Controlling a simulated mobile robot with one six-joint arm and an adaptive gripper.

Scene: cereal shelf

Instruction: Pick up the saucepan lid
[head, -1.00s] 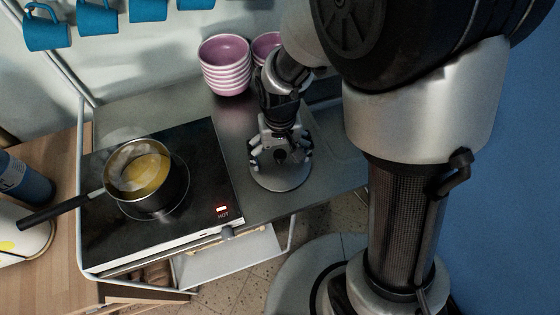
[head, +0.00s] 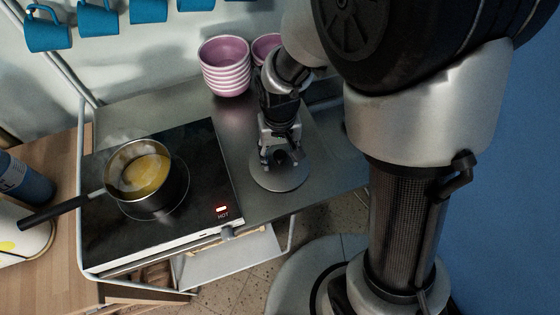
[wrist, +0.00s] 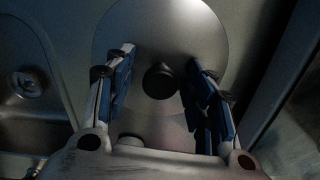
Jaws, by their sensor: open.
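The saucepan lid (head: 280,182) is a round grey metal disc with a dark knob. It lies on the metal counter to the right of the hot plate. In the wrist view the lid (wrist: 160,30) fills the upper middle, with its black knob (wrist: 159,80) between my fingers. My gripper (head: 279,160) is over the lid, pointing down. In the wrist view my gripper (wrist: 158,65) has its blue-padded fingers apart on either side of the knob, with a visible gap on each side. Part of the lid is hidden behind the gripper.
A steaming saucepan (head: 150,202) with yellow contents stands on the black hot plate (head: 205,172), which shows a red HOT light. Its handle points left. Stacked pink bowls (head: 226,78) stand behind my gripper. Blue mugs (head: 97,20) hang along the top.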

